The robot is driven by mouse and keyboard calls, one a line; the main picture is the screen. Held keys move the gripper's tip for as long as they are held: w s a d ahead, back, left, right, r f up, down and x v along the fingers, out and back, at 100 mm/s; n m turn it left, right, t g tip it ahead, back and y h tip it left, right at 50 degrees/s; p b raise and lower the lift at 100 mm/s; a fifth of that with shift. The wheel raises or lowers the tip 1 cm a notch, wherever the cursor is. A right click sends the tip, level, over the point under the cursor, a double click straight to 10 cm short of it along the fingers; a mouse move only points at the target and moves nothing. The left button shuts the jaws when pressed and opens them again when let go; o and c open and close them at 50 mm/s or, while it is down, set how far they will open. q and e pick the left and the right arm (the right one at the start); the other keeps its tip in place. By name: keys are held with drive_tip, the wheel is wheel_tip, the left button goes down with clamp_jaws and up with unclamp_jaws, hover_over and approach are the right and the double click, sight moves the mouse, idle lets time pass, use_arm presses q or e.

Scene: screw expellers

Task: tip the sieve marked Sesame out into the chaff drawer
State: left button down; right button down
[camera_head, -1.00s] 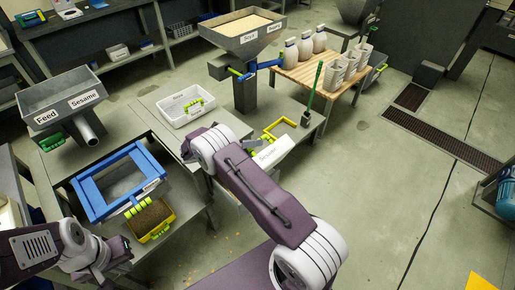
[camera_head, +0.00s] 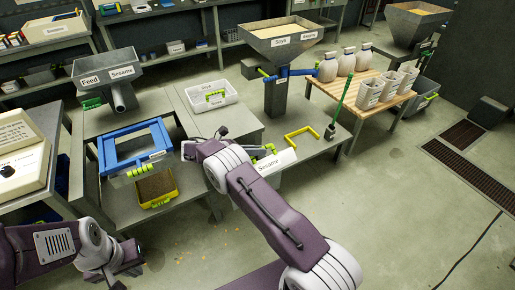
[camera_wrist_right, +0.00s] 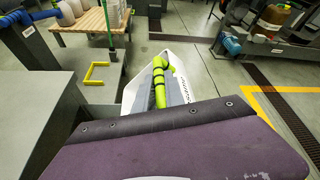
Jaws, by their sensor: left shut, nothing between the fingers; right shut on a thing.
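A white sieve marked Sesame (camera_head: 277,163) is at the front edge of the bench, partly behind my right arm. My right gripper (camera_wrist_right: 160,85) is shut on its yellow-green handle (camera_wrist_right: 158,68); in the right wrist view its pale walls show beyond my purple wrist. Its inside is hidden. A yellow drawer (camera_head: 174,197) with brown stuff in it and a yellow-green handle sits below a blue frame (camera_head: 118,133) on the left bench; I cannot read a chaff label on it. My left gripper (camera_head: 125,268) is shut and empty at lower left, apart from the drawer.
A white Soya tray (camera_head: 228,94) stands on the bench, with a Soya hopper (camera_head: 283,42) behind. A yellow bracket (camera_head: 302,133) and a green-handled brush (camera_head: 340,105) are right of the sieve. A Feed Sesame hopper (camera_head: 108,78) stands behind the blue frame. Floor at right is open.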

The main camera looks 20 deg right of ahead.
drive_tip(key=s+m+p, duration=0.1)
drive_tip(key=s+p, duration=0.2)
drive_tip(key=p, duration=0.1)
drive_tip(key=s+m+t+p, duration=0.1)
drive_tip(key=s+p, duration=0.2)
drive_tip(key=p, duration=0.2)
drive_tip(key=s+f+m+t+p, duration=0.1)
drive_tip(key=s+p, duration=0.3)
drive_tip(key=shift+s+f+y, duration=0.1)
drive_tip(key=shift+y, duration=0.2)
drive_tip(key=s+f+m+t, duration=0.3)
drive_tip(key=s+f+m, duration=0.1)
drive_tip(key=s+f, duration=0.1)
drive_tip(key=shift+s, duration=0.8)
